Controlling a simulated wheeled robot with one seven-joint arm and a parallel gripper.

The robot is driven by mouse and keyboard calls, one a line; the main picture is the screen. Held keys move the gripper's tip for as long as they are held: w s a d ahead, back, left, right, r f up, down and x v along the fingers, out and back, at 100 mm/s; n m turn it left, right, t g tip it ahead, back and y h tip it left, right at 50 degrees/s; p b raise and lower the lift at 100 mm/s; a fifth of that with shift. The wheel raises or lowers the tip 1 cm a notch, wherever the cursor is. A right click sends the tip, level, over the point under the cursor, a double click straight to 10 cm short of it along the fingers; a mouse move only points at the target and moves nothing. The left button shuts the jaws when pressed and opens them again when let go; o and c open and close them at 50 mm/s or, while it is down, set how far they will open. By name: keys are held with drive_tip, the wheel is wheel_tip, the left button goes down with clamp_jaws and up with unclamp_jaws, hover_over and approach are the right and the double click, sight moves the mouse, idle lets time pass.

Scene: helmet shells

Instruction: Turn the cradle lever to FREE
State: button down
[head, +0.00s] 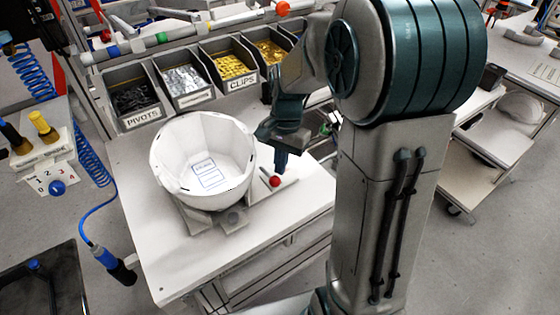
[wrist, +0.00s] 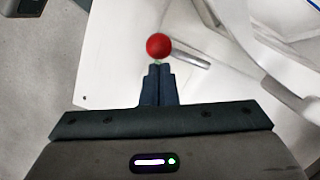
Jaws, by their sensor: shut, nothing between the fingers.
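The cradle lever shows in the head view as a red ball knob (head: 275,181) at the right side of the cradle (head: 232,219), low over the white bench top. In the wrist view the red knob (wrist: 158,46) is just beyond my fingertips, with a short metal rod (wrist: 190,57) beside it. A white helmet shell (head: 205,165) sits open side up in the cradle. My gripper (wrist: 158,72) is shut and empty, its tips very close to the knob; I cannot tell whether they touch. In the head view my gripper (head: 280,160) is above the knob. No FREE mark is readable.
Bins of small parts, including one marked PIVOTS (head: 135,110) and one marked CLIPS (head: 238,80), stand behind the bench. A blue-handled tool (head: 113,263) hangs at the bench's left edge. The bench top (head: 160,262) is clear in front.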

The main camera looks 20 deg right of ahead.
drive_tip(key=shift+s+a, duration=0.1)
drive_tip(key=shift+s+a+f, duration=0.25)
drive_tip(key=shift+s+a, duration=0.05)
drive_tip(key=shift+s, duration=0.05)
idle(0.3)
drive_tip(key=w+d+r, duration=0.1)
drive_tip(key=w+d+r+p, duration=0.1)
drive_tip(key=w+d+r, duration=0.1)
drive_tip(key=shift+w+d+r, duration=0.15)
drive_tip(key=shift+w+r, duration=0.1)
wheel_tip(320, 180, up, 8)
drive_tip(key=d, duration=0.1)
drive_tip(key=s+a+f+n+t, duration=0.1)
drive_tip(key=s+n, duration=0.3)
drive_tip(key=s, duration=0.4)
drive_tip(key=s+a+f+n+t+h, duration=0.1)
drive_tip(key=s+n+t, duration=0.3)
drive_tip(key=s, duration=0.4)
drive_tip(key=shift+a+n+h, duration=0.3)
drive_tip(key=shift+a+n, duration=0.1)
